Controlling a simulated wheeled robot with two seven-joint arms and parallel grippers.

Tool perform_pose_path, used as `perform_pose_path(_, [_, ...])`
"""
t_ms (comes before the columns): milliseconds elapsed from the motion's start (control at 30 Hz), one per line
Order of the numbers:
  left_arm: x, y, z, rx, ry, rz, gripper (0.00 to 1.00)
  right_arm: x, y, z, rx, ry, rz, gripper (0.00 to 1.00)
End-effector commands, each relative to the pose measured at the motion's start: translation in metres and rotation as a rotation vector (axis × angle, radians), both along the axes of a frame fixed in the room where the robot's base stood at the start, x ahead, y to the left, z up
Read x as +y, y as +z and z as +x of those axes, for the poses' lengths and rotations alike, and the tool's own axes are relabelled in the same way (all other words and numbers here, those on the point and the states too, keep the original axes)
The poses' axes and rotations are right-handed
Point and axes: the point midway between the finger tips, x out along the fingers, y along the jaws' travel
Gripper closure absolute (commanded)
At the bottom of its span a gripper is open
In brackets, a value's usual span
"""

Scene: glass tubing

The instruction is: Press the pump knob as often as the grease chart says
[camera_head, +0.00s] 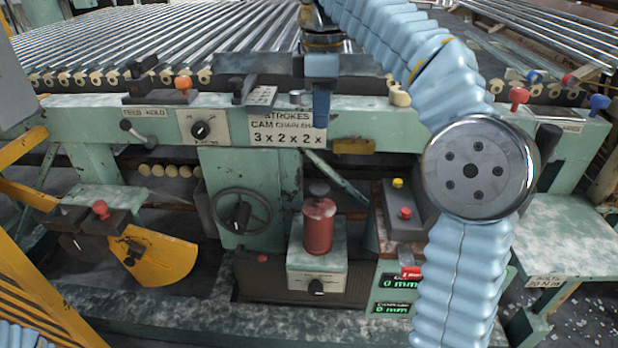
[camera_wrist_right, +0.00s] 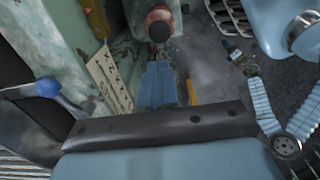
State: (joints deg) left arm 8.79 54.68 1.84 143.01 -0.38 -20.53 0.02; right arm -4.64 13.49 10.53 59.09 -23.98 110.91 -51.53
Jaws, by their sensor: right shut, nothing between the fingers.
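The red pump (camera_head: 318,228) stands on a pale green box at the middle front, with its dark round knob (camera_head: 319,189) on top. The knob also shows in the wrist view (camera_wrist_right: 159,30), beyond the fingertips. The grease chart (camera_head: 287,132) is a white plate on the green beam; I read "STROKES" and "3x 2x 2x", and its middle line is hard to read. My right gripper (camera_head: 321,112) points down in front of the beam, above the knob and apart from it. Its blue fingers (camera_wrist_right: 158,85) are closed together and empty. My left gripper is out of view.
A box with yellow and red buttons (camera_head: 404,212) and green displays (camera_head: 398,283) reading 0 mm stand right of the pump. A handwheel (camera_head: 242,212) is on the left. Metal rollers (camera_head: 150,45) fill the back. A blue-ended lever (camera_wrist_right: 47,87) shows in the wrist view.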

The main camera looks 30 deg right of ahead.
Motion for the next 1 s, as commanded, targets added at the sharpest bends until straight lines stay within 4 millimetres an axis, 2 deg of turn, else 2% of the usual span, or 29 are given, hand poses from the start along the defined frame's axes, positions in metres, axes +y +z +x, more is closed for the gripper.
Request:
perform_pose_path(167, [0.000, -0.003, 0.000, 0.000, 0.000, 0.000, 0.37, 0.000, -0.004, 0.000, 0.001, 0.001, -0.001, 1.00])
perform_pose_path(267, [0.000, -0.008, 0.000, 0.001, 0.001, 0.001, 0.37, 0.000, -0.016, 0.000, 0.002, 0.001, -0.001, 1.00])
perform_pose_path(700, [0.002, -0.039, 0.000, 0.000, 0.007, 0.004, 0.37, 0.000, -0.105, 0.000, 0.003, 0.000, -0.001, 1.00])
perform_pose_path(833, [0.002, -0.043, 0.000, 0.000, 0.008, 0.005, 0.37, -0.001, -0.124, 0.000, 0.001, 0.000, 0.000, 1.00])
perform_pose_path(1000, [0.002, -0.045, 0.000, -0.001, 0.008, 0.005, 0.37, -0.001, -0.138, 0.001, 0.001, 0.000, 0.000, 1.00])
